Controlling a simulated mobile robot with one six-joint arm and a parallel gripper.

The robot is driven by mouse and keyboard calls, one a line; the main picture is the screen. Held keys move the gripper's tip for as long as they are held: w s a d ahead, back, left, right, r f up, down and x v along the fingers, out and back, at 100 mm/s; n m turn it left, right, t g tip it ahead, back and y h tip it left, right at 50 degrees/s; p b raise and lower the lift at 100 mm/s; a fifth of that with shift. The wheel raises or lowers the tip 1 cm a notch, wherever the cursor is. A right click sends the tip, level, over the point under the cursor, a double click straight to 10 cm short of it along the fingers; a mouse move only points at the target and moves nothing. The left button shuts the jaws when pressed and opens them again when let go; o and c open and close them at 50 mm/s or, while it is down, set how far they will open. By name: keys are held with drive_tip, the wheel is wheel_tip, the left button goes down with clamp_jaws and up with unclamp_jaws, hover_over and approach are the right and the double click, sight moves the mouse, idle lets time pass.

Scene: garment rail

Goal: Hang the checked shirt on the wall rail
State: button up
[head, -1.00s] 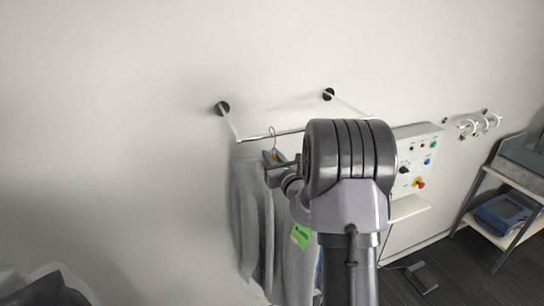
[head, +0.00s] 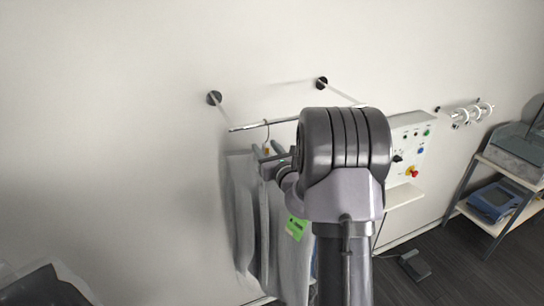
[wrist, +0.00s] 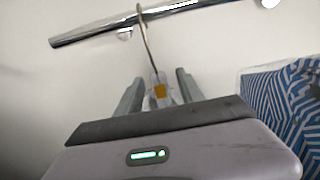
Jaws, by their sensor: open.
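The wall rail (head: 245,127) is a thin metal bar on two wall brackets. A hanger's wire hook (wrist: 147,38) reaches up to the rail and appears to be over it. Its clear neck with an orange mark (wrist: 159,90) sits between the fingers of my gripper (wrist: 158,88), which is open around it. In the head view, grey garments (head: 242,205) hang below my gripper, one with a green tag (head: 296,228). No checks can be made out on them. My arm hides the right part of the rail and garments.
A blue-and-white patterned cloth (wrist: 285,105) is close on the right in the wrist view. A control box (head: 408,148) is on the wall right of the rail. Further right are a second rack (head: 470,115) and a shelf unit (head: 505,180). The wall left is clear.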

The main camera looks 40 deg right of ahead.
drive_tip(key=b+v, duration=0.4)
drive_tip(key=v, duration=1.3)
drive_tip(key=shift+o, duration=1)
drive_tip(key=shift+w+d, duration=0.1)
drive_tip(key=shift+f+b, duration=0.1)
drive_tip(key=shift+b, duration=0.4)
